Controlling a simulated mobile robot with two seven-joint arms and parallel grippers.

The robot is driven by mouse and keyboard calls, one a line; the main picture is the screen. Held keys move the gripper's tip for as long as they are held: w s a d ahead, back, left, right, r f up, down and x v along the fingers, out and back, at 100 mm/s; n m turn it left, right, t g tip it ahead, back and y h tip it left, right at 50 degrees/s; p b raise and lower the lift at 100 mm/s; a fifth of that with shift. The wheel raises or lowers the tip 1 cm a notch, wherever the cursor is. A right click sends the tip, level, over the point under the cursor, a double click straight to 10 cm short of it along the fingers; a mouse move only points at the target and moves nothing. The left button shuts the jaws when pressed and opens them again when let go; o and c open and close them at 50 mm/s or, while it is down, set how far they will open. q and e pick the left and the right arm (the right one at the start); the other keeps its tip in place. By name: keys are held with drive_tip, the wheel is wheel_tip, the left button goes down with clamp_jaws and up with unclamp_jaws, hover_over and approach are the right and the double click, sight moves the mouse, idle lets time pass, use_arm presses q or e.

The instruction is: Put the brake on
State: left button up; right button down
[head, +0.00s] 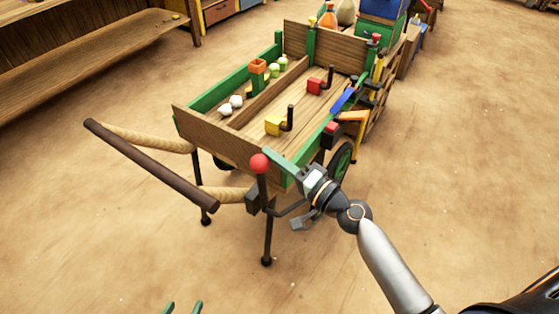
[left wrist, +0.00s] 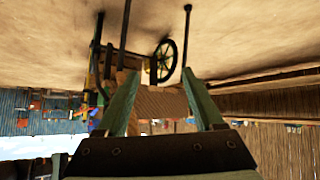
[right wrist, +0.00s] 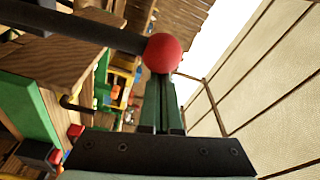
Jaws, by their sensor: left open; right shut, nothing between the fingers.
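The brake lever's red ball knob (head: 259,163) tops a dark upright rod at the near corner of the wooden cart (head: 225,140), beside the handle. In the right wrist view the red knob (right wrist: 163,53) sits right at my fingertips. My right gripper (head: 272,155) is shut and empty, its green fingers reaching the knob's side; I cannot tell whether they touch it. My left gripper (head: 183,307) is open and empty at the bottom edge, well short of the cart. In the left wrist view the left gripper (left wrist: 160,76) has its fingers spread, with the cart beyond.
The cart's dark handle bar (head: 150,165) juts out to the left on wooden arms. The cart bed holds yellow and red blocks, with white and green round things in the side compartment. A wooden shelf (head: 90,70) stands at upper left. The sandy floor around is clear.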

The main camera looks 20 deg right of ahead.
sight(261, 170)
drive_tip(key=s+a+n+b, duration=0.2)
drive_tip(key=a+n, duration=0.1)
drive_tip(key=shift+s+a+f, duration=0.15)
drive_tip(key=shift+s+f, duration=0.05)
drive_tip(key=shift+s, duration=0.1)
drive_tip(key=shift+s+a+n+y+b, duration=0.4)
drive_tip(key=shift+s+a+n+b, duration=0.1)
drive_tip(key=shift+s+a+n, duration=0.15)
drive_tip(key=shift+a, duration=0.1)
drive_tip(key=shift+w, duration=0.1)
